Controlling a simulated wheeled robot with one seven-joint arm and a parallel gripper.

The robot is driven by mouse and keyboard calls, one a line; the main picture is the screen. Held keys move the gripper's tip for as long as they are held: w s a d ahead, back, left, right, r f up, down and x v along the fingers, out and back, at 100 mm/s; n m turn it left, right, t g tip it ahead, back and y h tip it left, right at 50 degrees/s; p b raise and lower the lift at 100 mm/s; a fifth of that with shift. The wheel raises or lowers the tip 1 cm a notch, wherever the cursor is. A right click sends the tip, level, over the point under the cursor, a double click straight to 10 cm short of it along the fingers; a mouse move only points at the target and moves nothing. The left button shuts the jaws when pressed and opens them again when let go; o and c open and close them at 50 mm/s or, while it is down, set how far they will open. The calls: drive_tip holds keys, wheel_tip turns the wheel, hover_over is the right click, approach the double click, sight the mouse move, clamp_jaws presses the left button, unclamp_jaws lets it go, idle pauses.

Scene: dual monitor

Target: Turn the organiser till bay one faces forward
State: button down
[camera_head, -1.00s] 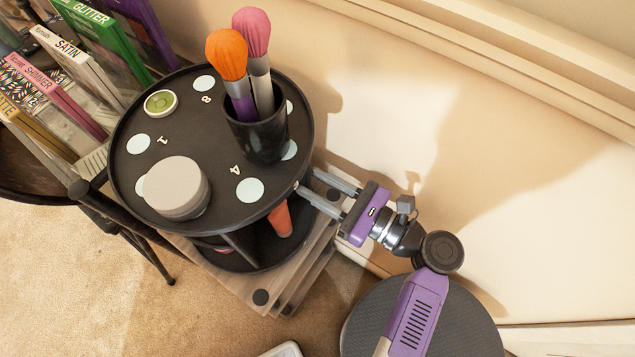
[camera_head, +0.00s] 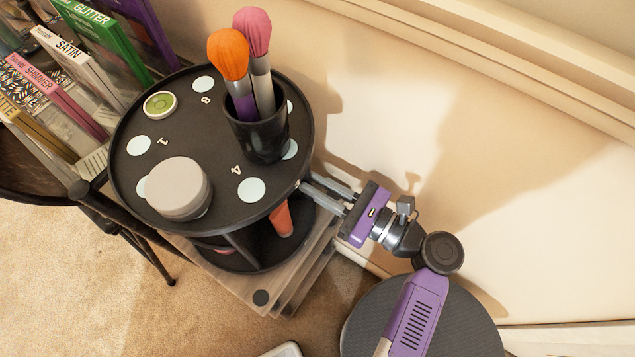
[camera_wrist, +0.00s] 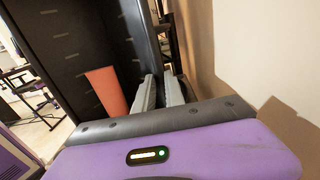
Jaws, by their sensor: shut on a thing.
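The organiser (camera_head: 200,130) is a round black two-level carousel with white spots and the numbers 8, 1 and 4 on its top. The 1 lies towards its left side and the 4 nearer its front right. My gripper (camera_head: 304,189) is at the organiser's right edge, just under the top tray, shut on the organiser. The wrist view shows the fingers (camera_wrist: 160,88) closed at the edge of a dark upright panel (camera_wrist: 142,45). The exact grip is partly hidden.
A black cup (camera_head: 257,137) with two brushes, a grey round tub (camera_head: 178,188) and a small green-lidded pot (camera_head: 160,103) stand on top. An orange item (camera_head: 282,222) stands on the lower level. Packaged boxes (camera_head: 75,55) are left; a pale wall (camera_head: 400,120) is right.

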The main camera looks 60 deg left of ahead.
drive_tip(key=shift+w, duration=0.2)
idle(0.6)
drive_tip(key=shift+w+a+r+p, duration=0.1)
drive_tip(key=shift+w+a+p, duration=0.05)
drive_tip(key=shift+a+p, duration=0.25)
drive_tip(key=shift+w+a, duration=0.15)
drive_tip(key=shift+a, duration=0.3)
drive_tip(key=c, duration=1.5)
unclamp_jaws()
drive_tip(key=shift+d, duration=0.1)
drive_tip(key=p+v, duration=0.1)
drive_tip(key=v, duration=0.6)
drive_tip(key=shift+d, duration=0.25)
drive_tip(key=shift+c, duration=0.4)
